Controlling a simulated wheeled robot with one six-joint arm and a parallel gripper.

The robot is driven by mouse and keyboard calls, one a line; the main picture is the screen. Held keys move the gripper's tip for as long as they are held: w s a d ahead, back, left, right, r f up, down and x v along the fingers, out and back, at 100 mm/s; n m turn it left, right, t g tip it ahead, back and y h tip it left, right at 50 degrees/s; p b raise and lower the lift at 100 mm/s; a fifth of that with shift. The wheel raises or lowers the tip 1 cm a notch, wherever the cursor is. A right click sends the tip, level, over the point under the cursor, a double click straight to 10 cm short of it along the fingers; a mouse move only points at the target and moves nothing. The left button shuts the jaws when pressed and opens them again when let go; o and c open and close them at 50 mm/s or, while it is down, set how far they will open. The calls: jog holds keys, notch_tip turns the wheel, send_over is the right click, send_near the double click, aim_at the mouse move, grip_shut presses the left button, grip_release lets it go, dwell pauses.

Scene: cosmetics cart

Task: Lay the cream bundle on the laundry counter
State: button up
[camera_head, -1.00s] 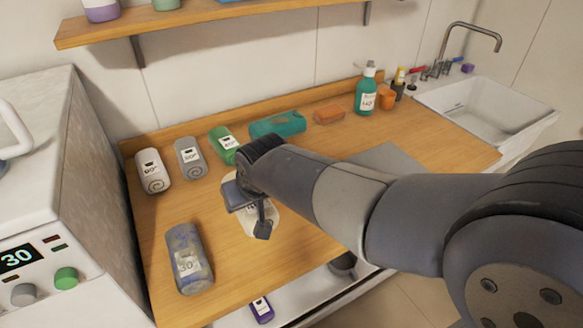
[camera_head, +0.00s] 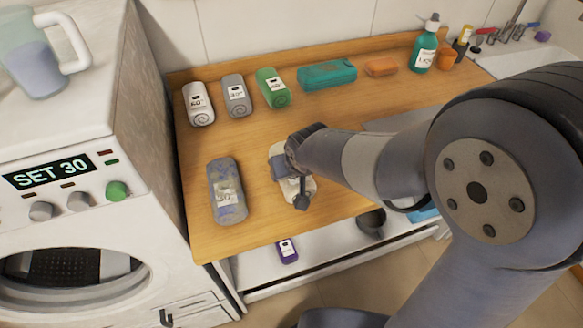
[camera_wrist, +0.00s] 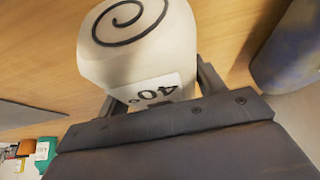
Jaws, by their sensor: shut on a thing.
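The cream bundle (camera_head: 277,153) is a pale roll with a dark spiral on its end. It also shows large in the wrist view (camera_wrist: 135,35), with a white label reading 40°. My gripper (camera_wrist: 160,92) is shut on it, one finger on each side. In the head view my gripper (camera_head: 292,176) hides much of the bundle. The bundle is over the front part of the wooden laundry counter (camera_head: 335,130), at or close to its surface; I cannot tell whether it touches.
A mottled blue-grey bundle (camera_head: 227,190) lies just left of my gripper. White (camera_head: 199,104), grey (camera_head: 236,96) and green (camera_head: 271,88) rolls line the back left, with a teal bundle (camera_head: 327,74) and orange block (camera_head: 380,67) beyond. A washer (camera_head: 60,150) reading SET 30 stands left.

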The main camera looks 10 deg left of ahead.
jog(key=o, duration=1.1)
jog(key=shift+s+d+r, duration=0.1)
jog(key=shift+s+r, duration=0.05)
jog(key=shift+r, duration=0.4)
jog(key=v, duration=1.1)
jog(key=shift+s+p, duration=0.1)
jog(key=shift+p, duration=0.25)
